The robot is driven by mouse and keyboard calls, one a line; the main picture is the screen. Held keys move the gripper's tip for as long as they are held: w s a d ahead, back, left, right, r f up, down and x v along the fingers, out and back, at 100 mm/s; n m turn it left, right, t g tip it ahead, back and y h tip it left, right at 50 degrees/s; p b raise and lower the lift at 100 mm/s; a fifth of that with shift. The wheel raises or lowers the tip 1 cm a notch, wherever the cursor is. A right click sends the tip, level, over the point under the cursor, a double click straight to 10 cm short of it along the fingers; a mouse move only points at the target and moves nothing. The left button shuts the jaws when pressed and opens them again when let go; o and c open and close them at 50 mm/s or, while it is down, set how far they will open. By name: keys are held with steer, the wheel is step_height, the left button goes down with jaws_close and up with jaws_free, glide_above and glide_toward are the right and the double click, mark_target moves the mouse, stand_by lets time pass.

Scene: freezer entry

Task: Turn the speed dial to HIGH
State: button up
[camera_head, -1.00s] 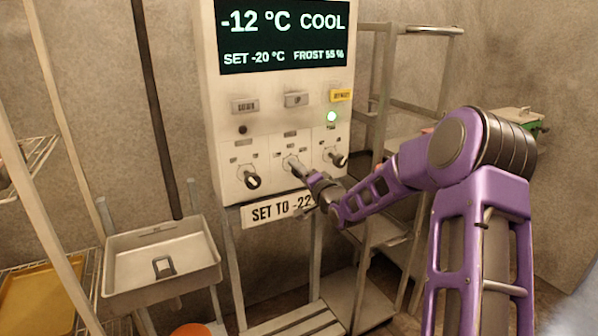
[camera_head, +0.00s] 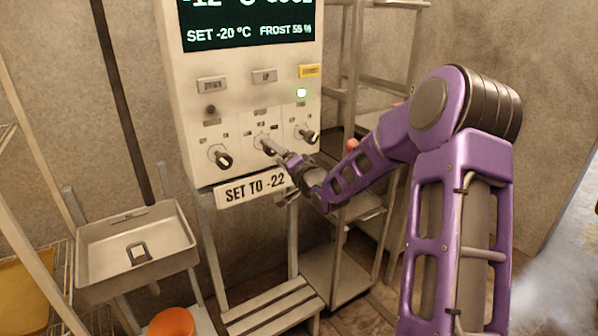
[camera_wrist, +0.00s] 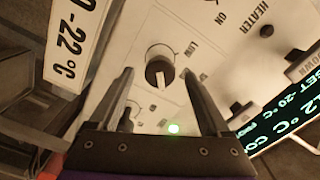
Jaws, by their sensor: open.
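The control panel (camera_head: 195,120) has a row of three dials below its display. The middle dial (camera_head: 264,143) is partly hidden by my gripper (camera_head: 276,153) in the head view. In the wrist view a dark round dial with a pale pointer bar (camera_wrist: 158,73) lies between my two open fingers, with LOW printed beside it. One finger is on each side of the dial; I cannot tell whether either touches it. The HIGH mark is not legible. The left dial (camera_head: 220,158) and right dial (camera_head: 307,136) stand clear of my fingers.
A display (camera_head: 250,25) and several buttons are above the dials; a green lamp (camera_head: 301,93) is lit. A SET TO -22 sign (camera_head: 250,190) hangs below. A sink (camera_head: 137,250) and orange bucket (camera_head: 172,322) stand at left, a metal rack (camera_head: 350,110) at right.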

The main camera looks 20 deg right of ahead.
steer(key=v, duration=1.3)
steer(key=shift+s, duration=0.35)
steer(key=shift+d, duration=0.15)
